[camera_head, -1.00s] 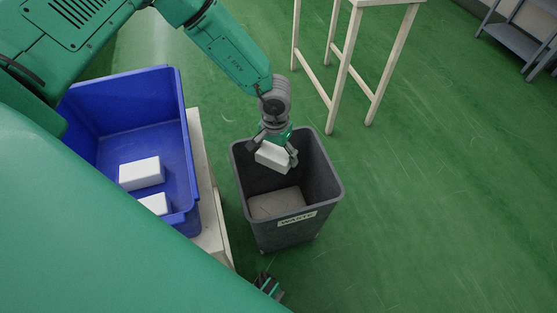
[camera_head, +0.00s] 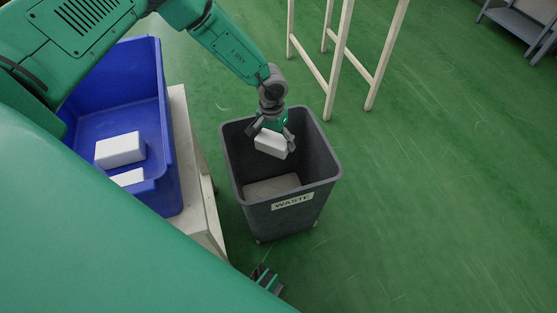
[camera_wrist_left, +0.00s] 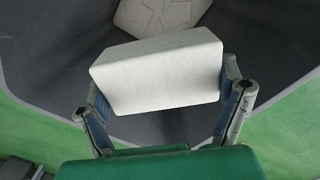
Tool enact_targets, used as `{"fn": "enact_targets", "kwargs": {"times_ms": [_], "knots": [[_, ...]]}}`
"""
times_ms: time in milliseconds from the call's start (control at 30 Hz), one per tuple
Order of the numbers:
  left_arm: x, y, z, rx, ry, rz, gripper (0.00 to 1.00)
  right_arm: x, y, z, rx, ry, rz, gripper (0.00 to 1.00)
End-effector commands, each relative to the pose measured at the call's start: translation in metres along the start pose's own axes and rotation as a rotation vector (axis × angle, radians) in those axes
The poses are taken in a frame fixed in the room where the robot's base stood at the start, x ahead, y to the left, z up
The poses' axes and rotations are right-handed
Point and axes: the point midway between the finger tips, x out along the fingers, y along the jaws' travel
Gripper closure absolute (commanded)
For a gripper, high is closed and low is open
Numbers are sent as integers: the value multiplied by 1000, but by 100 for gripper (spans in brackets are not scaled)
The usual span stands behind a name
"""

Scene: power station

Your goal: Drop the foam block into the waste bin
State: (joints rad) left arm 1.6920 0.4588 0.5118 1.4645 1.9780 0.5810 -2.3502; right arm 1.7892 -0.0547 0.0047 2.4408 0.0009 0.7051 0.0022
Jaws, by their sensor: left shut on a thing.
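A white foam block (camera_head: 271,144) is held between the fingers of my left gripper (camera_head: 274,138), over the mouth of the grey waste bin (camera_head: 318,160), which carries a "WASTE" label. In the left wrist view the block (camera_wrist_left: 158,72) sits between the two fingertips, with the dark bin interior (camera_wrist_left: 60,80) below it. A pale surface with a faint emblem (camera_wrist_left: 160,14) shows at the bin's bottom. Another gripper tip (camera_head: 267,280), seemingly my right one, shows at the bottom edge; its jaws are mostly hidden.
A blue crate (camera_head: 172,190) with two white blocks (camera_head: 120,150) stands on a pale table (camera_head: 205,205) left of the bin. A pale-legged stand (camera_head: 338,65) is behind the bin. A grey shelf (camera_head: 520,25) is at upper right. The green floor at right is clear.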

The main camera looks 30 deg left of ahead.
Motion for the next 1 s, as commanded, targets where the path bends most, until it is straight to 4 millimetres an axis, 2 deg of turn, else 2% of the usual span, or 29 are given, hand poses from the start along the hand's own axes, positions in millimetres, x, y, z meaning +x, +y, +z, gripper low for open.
{"fn": "enact_targets", "kwargs": {"times_ms": [267,300,633,767,1000], "knots": [[5,-6,0,-3,0,10,24,1,0,0,1,0,0,60],[5,-6,0,-3,0,11,0,1,0,0,0,0,0,60],[0,-2,0,-1,0,4,0,1,2,2,1,3,-3,60],[-16,-3,-1,-4,2,7,0,1,2,2,1,3,-4,60],[-65,-12,-2,-6,2,18,0,0,-1,1,0,3,1,60]]}}
